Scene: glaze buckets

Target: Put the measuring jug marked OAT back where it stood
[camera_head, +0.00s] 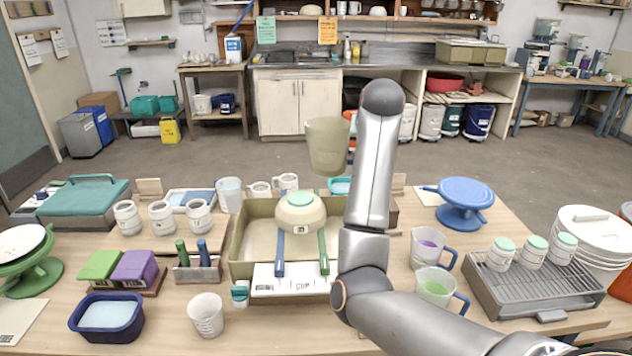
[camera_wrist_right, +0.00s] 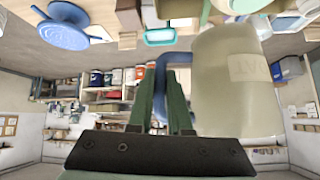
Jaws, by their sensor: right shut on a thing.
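The jug marked OAT (camera_head: 327,146) is a translucent, beige-tinted jug held in the air above the far side of the table, left of my right arm. In the right wrist view the jug (camera_wrist_right: 235,95) fills the right side, and its label shows upside down in that inverted view. My right gripper (camera_wrist_right: 168,85) is shut on the jug's blue handle (camera_wrist_right: 160,66). In the head view my right arm hides most of this gripper. The jug looks about upright and clear of the table. My left gripper is not in view.
Jugs with purple (camera_head: 425,246) and green (camera_head: 435,288) liquid stand right of my arm. A tray with a bowl (camera_head: 300,212) is at centre. A blue stand (camera_head: 463,198), a grey rack (camera_head: 535,290) with jars, and stacked plates (camera_head: 592,235) are at right.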

